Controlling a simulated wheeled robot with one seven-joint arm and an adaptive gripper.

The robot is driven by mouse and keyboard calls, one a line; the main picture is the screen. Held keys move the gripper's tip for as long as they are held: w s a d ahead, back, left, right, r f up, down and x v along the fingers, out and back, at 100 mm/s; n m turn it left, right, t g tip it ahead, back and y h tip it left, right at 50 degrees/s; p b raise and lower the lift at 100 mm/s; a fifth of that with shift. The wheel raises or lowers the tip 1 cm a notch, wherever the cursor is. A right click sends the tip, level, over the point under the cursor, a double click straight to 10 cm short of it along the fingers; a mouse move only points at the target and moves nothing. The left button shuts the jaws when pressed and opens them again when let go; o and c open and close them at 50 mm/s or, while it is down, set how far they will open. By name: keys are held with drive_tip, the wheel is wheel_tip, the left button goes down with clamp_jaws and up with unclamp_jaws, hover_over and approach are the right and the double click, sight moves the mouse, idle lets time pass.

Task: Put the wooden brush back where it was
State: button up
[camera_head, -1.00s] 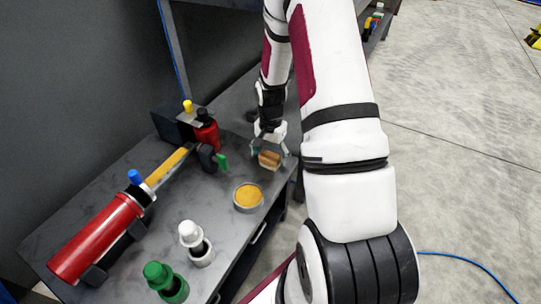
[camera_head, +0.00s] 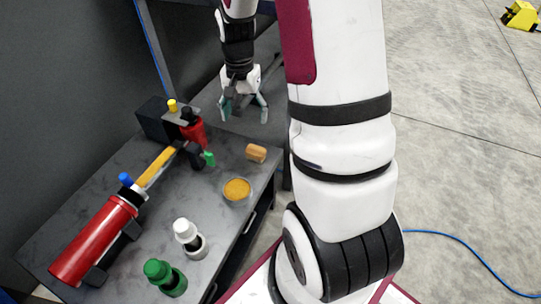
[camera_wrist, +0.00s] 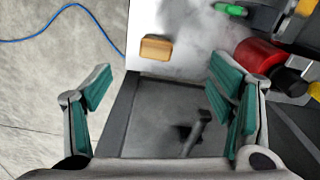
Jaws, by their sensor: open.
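The wooden brush (camera_head: 256,153) is a small tan block lying on the dark bench top near its right edge, beyond the round dish. In the wrist view the brush (camera_wrist: 156,48) lies on the bench close to its edge, ahead of the fingers and apart from them. My gripper (camera_head: 243,112) is open and empty, above and beyond the brush in the head view. Its teal finger pads stand wide apart in the wrist view (camera_wrist: 165,95). Nothing lies between the fingers.
A dish of orange-brown material (camera_head: 237,190) sits nearer than the brush. A red cylinder on a stand (camera_head: 98,240), a white bottle (camera_head: 187,234), a green bottle (camera_head: 162,275) and a smaller red part (camera_head: 194,132) also stand on the bench. A lower grey surface (camera_wrist: 160,115) lies under my gripper.

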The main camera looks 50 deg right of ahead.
drive_tip(key=s+a+r+n, duration=0.5)
drive_tip(key=s+a+r, duration=0.55)
drive_tip(key=r, duration=0.35)
drive_tip(key=s+a+r+n, duration=0.2)
drive_tip(key=s+a+n, duration=0.1)
drive_tip(key=s, duration=0.5)
drive_tip(key=s+a+r+n, duration=0.2)
drive_tip(key=s+a+n, duration=0.1)
drive_tip(key=s, duration=0.6)
drive_tip(key=shift+s+a+r+n, duration=0.15)
drive_tip(key=shift+s+a+n, duration=0.2)
drive_tip(key=shift+a, duration=0.55)
drive_tip(key=shift+w, duration=0.1)
wheel_tip(320, 180, up, 31)
drive_tip(key=t+p, duration=0.4)
drive_tip(key=p, duration=2.5)
drive_tip(key=shift+d, duration=0.3)
